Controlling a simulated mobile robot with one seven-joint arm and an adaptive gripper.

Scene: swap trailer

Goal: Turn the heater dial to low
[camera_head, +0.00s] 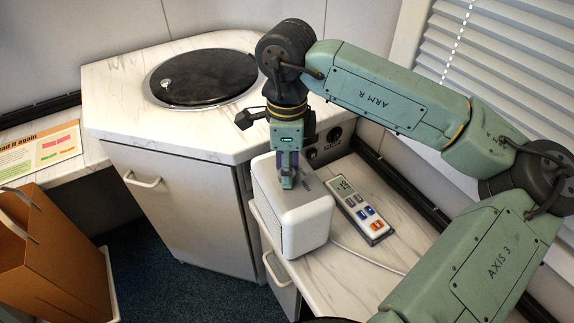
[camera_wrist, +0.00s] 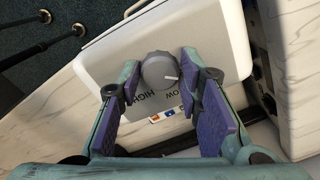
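The heater (camera_head: 306,217) is a white rounded box on the lower counter in the head view. Its top carries a round grey dial (camera_wrist: 159,70) with a light pointer mark, seen in the wrist view. In the wrist view the two purple-padded fingers (camera_wrist: 159,82) are apart, one on each side of the dial. I cannot tell whether either finger touches it.
A remote-like device (camera_head: 360,210) with a display lies on the lower counter (camera_head: 400,255) right of the heater. A higher counter with a round black lid (camera_head: 203,77) stands behind. An orange paper bag (camera_head: 50,255) is at left. Blinds (camera_head: 500,60) hang at right.

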